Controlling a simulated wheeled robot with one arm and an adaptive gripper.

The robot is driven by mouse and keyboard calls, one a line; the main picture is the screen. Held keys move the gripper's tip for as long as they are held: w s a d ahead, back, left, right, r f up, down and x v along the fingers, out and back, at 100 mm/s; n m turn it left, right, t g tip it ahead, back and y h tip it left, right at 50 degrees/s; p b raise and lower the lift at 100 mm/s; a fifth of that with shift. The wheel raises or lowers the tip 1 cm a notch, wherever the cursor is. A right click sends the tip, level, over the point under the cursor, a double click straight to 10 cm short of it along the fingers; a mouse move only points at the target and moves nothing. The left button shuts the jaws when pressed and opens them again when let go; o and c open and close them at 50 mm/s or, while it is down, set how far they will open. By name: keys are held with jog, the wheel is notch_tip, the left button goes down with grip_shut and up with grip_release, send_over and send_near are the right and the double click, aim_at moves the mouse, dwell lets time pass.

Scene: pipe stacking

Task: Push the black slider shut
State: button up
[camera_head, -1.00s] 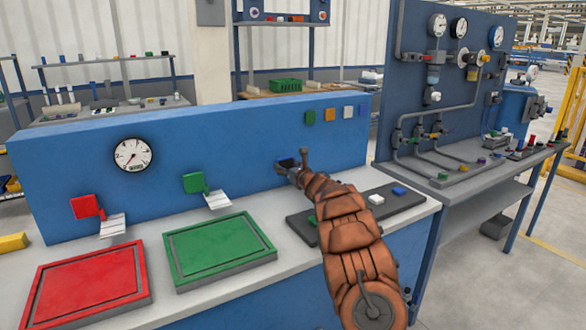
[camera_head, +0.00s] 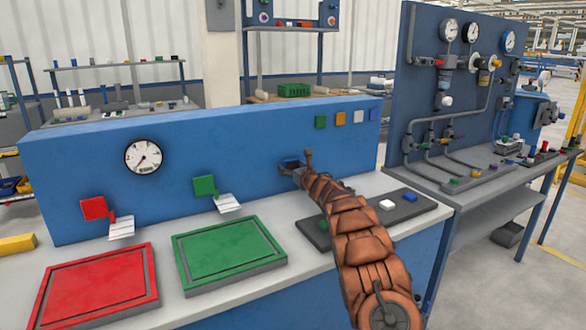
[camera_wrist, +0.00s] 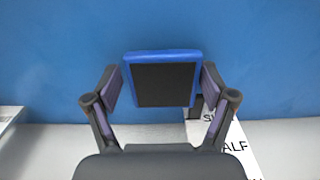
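My gripper (camera_head: 294,167) is at the front face of the blue panel, right of the green square. In the wrist view its two fingers (camera_wrist: 162,88) stand spread on either side of a square block with a blue rim and a black face (camera_wrist: 165,85). Whether they touch it cannot be told. A small dark piece (camera_wrist: 193,112) shows below the block, above a white card with partly hidden lettering (camera_wrist: 238,145). I cannot tell which of these black parts is the slider. In the head view the block (camera_head: 290,162) is mostly hidden by my gripper.
A red square (camera_head: 94,208) and a green square (camera_head: 204,186) with cards are on the panel to the left. A red tray (camera_head: 98,285) and a green tray (camera_head: 230,254) lie on the bench. A dark strip (camera_head: 318,231) with small blocks lies right of them.

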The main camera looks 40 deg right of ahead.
jog(key=shift+o, duration=0.7)
jog(key=shift+s+d, duration=0.1)
jog(key=shift+s, duration=0.1)
jog(key=shift+s+r, duration=0.1)
jog(key=shift+s, duration=0.05)
jog(key=shift+s+a, duration=0.25)
jog(key=shift+s, duration=0.35)
jog(key=v, duration=1)
jog(key=shift+s, duration=0.1)
